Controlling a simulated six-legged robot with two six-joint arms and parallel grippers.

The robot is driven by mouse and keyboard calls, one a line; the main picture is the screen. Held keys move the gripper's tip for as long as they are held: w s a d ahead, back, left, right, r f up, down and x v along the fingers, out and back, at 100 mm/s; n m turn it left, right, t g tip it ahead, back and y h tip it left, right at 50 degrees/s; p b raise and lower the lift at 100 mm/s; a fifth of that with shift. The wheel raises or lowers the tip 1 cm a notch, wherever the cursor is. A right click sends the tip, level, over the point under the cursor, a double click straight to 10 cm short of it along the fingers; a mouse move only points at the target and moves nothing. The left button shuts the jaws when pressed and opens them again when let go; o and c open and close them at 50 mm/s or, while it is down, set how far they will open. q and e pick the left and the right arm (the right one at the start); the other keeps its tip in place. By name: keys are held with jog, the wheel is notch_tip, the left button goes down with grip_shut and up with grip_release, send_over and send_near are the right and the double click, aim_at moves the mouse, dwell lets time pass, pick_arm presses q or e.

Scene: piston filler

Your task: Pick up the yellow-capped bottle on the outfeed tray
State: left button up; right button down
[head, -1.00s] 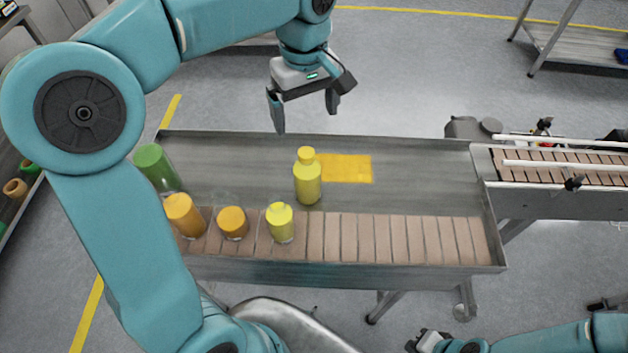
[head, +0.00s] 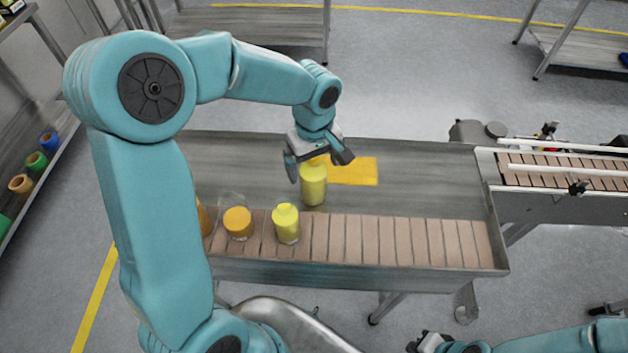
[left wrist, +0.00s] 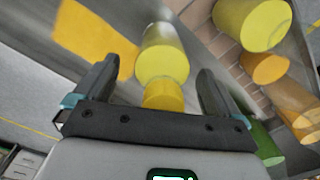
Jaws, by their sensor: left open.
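The yellow-capped bottle (head: 313,186), with a yellow-green body, stands upright on the outfeed tray (head: 420,185), next to a flat yellow patch. My left gripper (head: 318,172) is open just above and around its top, hiding most of the cap in the head view. In the left wrist view the yellow cap (left wrist: 163,95) and the body (left wrist: 163,60) show between the two open fingers. I cannot tell whether the fingers touch the cap. My right gripper (head: 418,345) is at the bottom edge of the head view; its jaws are too small to judge.
Another yellow-green bottle (head: 286,223) and an orange container (head: 238,222) stand on the brown slats (head: 370,240) in front. More containers are partly hidden by my left arm. The yellow patch (head: 355,170) lies right of the bottle. The tray's right side is clear; a conveyor (head: 570,172) stands beyond.

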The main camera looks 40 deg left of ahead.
pick_arm(q)
jog(key=shift+s, duration=0.25)
jog(key=shift+c, duration=0.3)
jog(key=shift+w, duration=0.15)
jog(key=c, duration=1.5)
grip_shut()
jog(key=shift+r, duration=0.15)
